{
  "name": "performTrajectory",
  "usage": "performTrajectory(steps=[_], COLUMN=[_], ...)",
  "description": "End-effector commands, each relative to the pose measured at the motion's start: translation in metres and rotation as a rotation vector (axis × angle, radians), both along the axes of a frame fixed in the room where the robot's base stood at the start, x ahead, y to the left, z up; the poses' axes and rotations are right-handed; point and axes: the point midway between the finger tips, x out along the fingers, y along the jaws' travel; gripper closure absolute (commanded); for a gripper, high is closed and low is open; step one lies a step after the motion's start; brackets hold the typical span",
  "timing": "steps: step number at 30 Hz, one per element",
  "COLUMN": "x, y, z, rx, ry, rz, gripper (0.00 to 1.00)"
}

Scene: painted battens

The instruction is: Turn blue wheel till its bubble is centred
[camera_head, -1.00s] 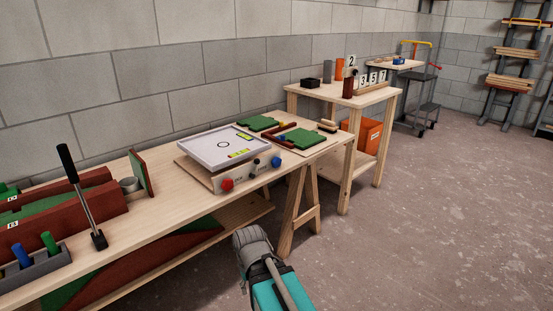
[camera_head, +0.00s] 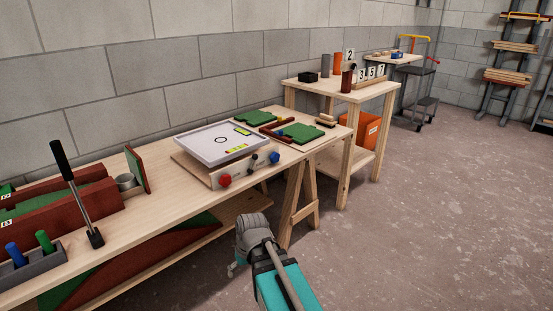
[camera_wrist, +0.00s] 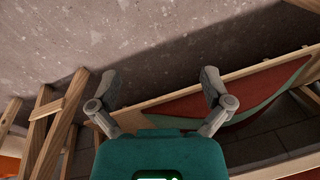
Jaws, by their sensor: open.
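The blue wheel (camera_head: 275,158) is a small knob at the right of the front face of a levelling box on the bench. A red wheel (camera_head: 225,181) is at the left of that face, with a small dark knob (camera_head: 254,162) between them. The white tilting plate (camera_head: 221,144) on top carries yellow-green bubble vials (camera_head: 237,148); the bubbles are too small to read. My gripper is low in front of the bench, below and apart from the wheels. In the wrist view my gripper (camera_wrist: 158,90) is open and empty, its fingers spread; no wheel shows there.
The wooden bench (camera_head: 150,192) holds a black-handled lever (camera_head: 75,190), a grey holder with blue and green pegs, and green boards (camera_head: 300,131). A trestle leg (camera_head: 300,200) stands right of my arm. The floor (camera_head: 430,220) at right is clear.

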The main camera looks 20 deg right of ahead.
Motion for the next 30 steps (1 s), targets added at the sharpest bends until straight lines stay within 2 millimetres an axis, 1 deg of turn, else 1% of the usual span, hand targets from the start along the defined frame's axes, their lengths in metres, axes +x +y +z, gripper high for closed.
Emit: performTrajectory(steps=[1,5,6,8,12,14,15,17,18,20,21,23,24,25,27,30], x=[0.017,0.055,0.068,0.087,0.131,0.149,0.160,0.177,0.187,0.201,0.210,0.222,0.229,0.233,0.241,0.247], y=[-0.004,-0.014,-0.019,-0.027,-0.055,-0.071,-0.083,-0.103,-0.117,-0.140,-0.157,-0.183,-0.201,-0.214,-0.243,-0.278], z=[-0.001,0.003,0.006,0.011,0.028,0.037,0.043,0.054,0.060,0.071,0.079,0.090,0.097,0.102,0.113,0.126], rx=[0.044,0.175,0.215,0.272,0.384,0.422,0.443,0.470,0.483,0.499,0.506,0.509,0.508,0.506,0.498,0.481], ry=[-0.031,-0.142,-0.186,-0.255,-0.437,-0.520,-0.578,-0.666,-0.726,-0.815,-0.876,-0.965,-1.022,-1.062,-1.149,-1.247], rz=[0.010,0.049,0.059,0.073,0.086,0.086,0.083,0.075,0.066,0.051,0.037,0.015,-0.001,-0.014,-0.044,-0.085], gripper=[0.00,0.00,0.00,0.00,0.00,0.00,0.00,0.00,0.00,0.00,0.00,0.00,0.00,0.00,0.00,0.00])
